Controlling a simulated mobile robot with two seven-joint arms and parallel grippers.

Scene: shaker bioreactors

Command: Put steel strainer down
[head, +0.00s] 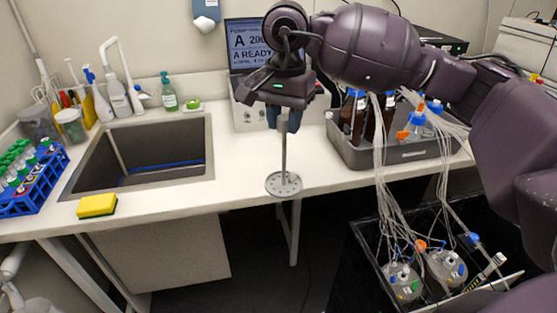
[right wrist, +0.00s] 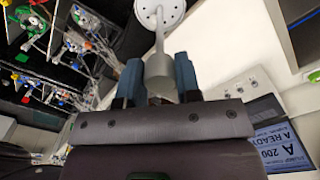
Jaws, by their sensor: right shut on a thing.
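The steel strainer (head: 283,183) is a round perforated disc on a thin upright rod. It hangs disc down in front of the counter's front edge in the head view. My right gripper (head: 285,120) is shut on the top of its rod. In the right wrist view the strainer (right wrist: 160,12) extends away from between the blue fingertips (right wrist: 158,78), its thick grey end between them. My left gripper is not in clear view; only a pale blurred part shows at the lower left corner.
The white counter (head: 240,165) is bare between the sink (head: 140,155) and the grey tray (head: 405,152) of bottles. A yellow sponge (head: 97,206) lies by the sink's front, beside a blue tube rack (head: 35,180). A black bin (head: 365,270) with tubed vessels stands lower right.

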